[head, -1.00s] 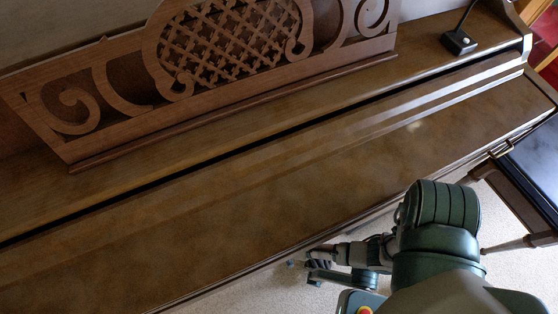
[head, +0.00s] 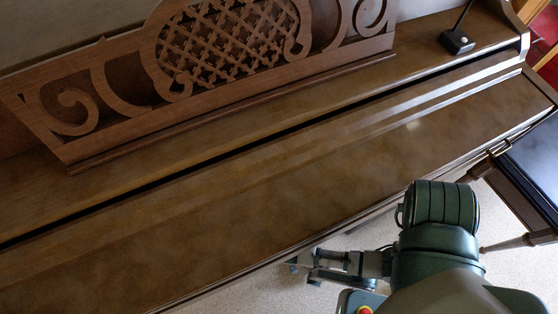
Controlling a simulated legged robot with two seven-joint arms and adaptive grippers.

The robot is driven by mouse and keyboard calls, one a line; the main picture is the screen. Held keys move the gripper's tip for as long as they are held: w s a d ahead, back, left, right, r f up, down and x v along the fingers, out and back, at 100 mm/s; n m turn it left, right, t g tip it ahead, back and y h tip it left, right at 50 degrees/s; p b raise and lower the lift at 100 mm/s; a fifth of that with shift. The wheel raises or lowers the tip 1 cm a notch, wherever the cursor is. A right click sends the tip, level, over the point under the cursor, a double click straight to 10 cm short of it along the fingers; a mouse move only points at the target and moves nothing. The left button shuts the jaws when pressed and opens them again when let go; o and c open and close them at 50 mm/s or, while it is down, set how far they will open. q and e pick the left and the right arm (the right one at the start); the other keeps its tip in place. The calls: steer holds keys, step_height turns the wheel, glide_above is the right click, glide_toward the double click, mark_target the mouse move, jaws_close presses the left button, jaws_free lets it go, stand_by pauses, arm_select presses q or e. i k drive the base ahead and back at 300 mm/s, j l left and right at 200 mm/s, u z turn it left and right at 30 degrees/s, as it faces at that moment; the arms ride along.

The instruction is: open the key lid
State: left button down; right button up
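The key lid (head: 270,205) is a long brown wooden panel running diagonally across the head view. It lies shut, and no keys show. My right gripper (head: 295,262) is at the lid's front lower edge, bottom centre, with its fingertips pointing left. The tips overlap or nearly meet the edge in the picture; I cannot tell whether they touch it. The fingers are small and seen side-on, so their opening is unclear. No object shows in them. My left gripper is out of view.
A carved music stand (head: 225,60) rises behind the lid. A small black lamp base (head: 457,41) stands on the piano top at upper right. A dark bench (head: 535,165) is at the right, near the lid's front edge. Pale carpet lies below.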

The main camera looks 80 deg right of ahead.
mark_target(152, 250)
steer(key=k, duration=1)
